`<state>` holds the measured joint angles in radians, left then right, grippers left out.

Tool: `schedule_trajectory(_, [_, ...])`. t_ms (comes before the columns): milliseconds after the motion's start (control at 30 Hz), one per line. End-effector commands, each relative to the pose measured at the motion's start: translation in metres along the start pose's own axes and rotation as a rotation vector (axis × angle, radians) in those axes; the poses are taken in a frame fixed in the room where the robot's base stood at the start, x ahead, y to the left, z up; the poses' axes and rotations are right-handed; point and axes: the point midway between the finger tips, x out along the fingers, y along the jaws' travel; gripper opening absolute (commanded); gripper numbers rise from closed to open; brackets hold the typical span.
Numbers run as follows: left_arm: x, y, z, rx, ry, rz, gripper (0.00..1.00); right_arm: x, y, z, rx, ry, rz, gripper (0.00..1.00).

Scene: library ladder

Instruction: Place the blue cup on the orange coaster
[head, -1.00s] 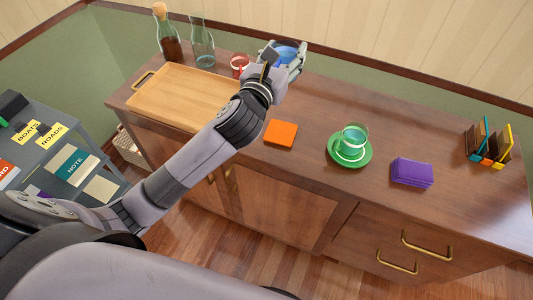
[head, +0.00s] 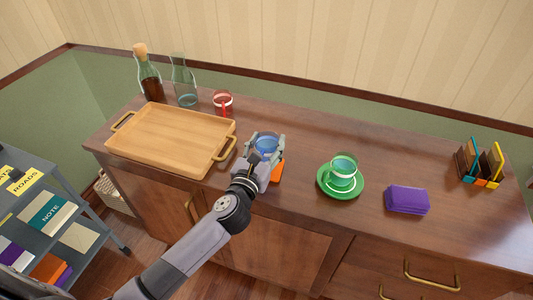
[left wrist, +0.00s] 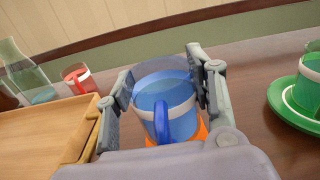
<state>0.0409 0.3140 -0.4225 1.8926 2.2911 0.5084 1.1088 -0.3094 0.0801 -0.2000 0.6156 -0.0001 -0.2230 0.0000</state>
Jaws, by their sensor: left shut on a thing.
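The blue cup (head: 266,144) is glassy with a pale band. My left gripper (head: 265,147) is shut on it, with one finger on each side. In the left wrist view the cup (left wrist: 168,108) stands upright between the fingers, its blue handle facing the camera. The orange coaster (head: 277,172) lies on the cabinet top, partly hidden by the gripper and cup. In the left wrist view the coaster (left wrist: 202,131) shows just behind and below the cup. I cannot tell whether the cup touches it. My right gripper is not in view.
A wooden tray (head: 171,113) with brass handles lies left of the gripper. A red cup (head: 222,103), a carafe (head: 184,82) and a corked bottle (head: 148,76) stand behind. Right are a green cup (head: 342,168) on a green saucer (head: 325,188), purple coasters (head: 407,200) and a book rack (head: 480,165).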

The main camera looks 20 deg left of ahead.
Motion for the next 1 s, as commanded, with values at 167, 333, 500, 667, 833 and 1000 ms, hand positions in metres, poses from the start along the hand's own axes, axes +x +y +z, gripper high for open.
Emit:
schedule_trajectory(167, [0.000, 0.000, -0.027, -0.001, 0.001, 0.001, 0.17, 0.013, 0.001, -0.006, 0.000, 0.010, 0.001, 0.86])
schedule_trajectory(333, [0.000, 0.000, -0.027, -0.001, -0.001, 0.000, 0.17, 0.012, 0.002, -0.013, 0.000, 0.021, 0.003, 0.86])
schedule_trajectory(500, [0.000, 0.000, -0.028, -0.001, 0.000, 0.000, 0.17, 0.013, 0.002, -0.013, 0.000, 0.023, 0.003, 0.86])
schedule_trajectory(667, [0.000, 0.000, -0.031, -0.001, 0.001, 0.000, 0.54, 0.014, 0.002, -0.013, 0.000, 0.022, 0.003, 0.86])
schedule_trajectory(833, [0.000, 0.000, -0.031, -0.001, 0.001, 0.000, 0.65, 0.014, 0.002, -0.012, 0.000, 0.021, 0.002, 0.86])
schedule_trajectory(1000, [0.000, 0.000, -0.031, -0.001, 0.001, 0.000, 0.70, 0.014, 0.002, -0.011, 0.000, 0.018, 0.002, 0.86])
